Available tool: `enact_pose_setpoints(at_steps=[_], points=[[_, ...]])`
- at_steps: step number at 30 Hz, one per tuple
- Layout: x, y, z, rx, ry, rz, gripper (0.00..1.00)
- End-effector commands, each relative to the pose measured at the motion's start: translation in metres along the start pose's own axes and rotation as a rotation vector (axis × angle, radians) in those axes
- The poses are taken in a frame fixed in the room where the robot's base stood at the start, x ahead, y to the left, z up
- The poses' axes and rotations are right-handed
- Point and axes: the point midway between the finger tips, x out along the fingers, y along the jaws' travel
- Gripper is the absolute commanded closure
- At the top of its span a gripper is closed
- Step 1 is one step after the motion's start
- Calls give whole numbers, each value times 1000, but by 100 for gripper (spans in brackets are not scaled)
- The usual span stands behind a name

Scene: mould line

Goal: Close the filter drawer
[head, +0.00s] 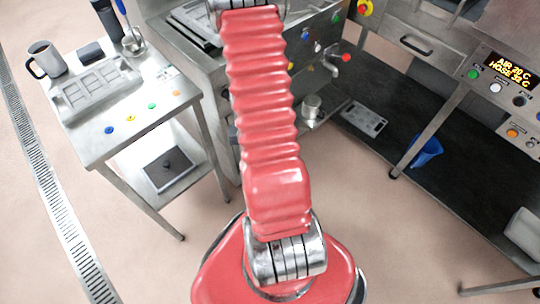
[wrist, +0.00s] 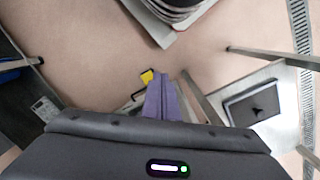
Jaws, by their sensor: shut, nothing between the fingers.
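My gripper (wrist: 165,97) shows in the wrist view as purple fingers held together, with nothing between them. In the head view it is out of sight beyond the top edge, past my red arm. A grey metal front with a bar handle (head: 417,46) is at the upper right in the head view; I cannot tell whether it is the filter drawer. In the wrist view a small yellow and black piece (wrist: 147,76) lies just left of the fingertips. I cannot tell what it belongs to or whether the fingers touch it.
A steel side table (head: 100,152) at the left bears a mug (head: 46,59) and a mould tray (head: 98,90). A steel machine (head: 185,72) stands at the middle. Open floor (head: 130,265) is at the front left.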

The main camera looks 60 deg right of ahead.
Motion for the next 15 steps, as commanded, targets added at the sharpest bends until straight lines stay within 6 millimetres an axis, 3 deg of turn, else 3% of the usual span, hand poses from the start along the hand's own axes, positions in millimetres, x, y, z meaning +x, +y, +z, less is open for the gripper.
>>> enact_pose_setpoints(at_steps=[15], points=[[140, 54, -13, 263, 51, -32, 100]])
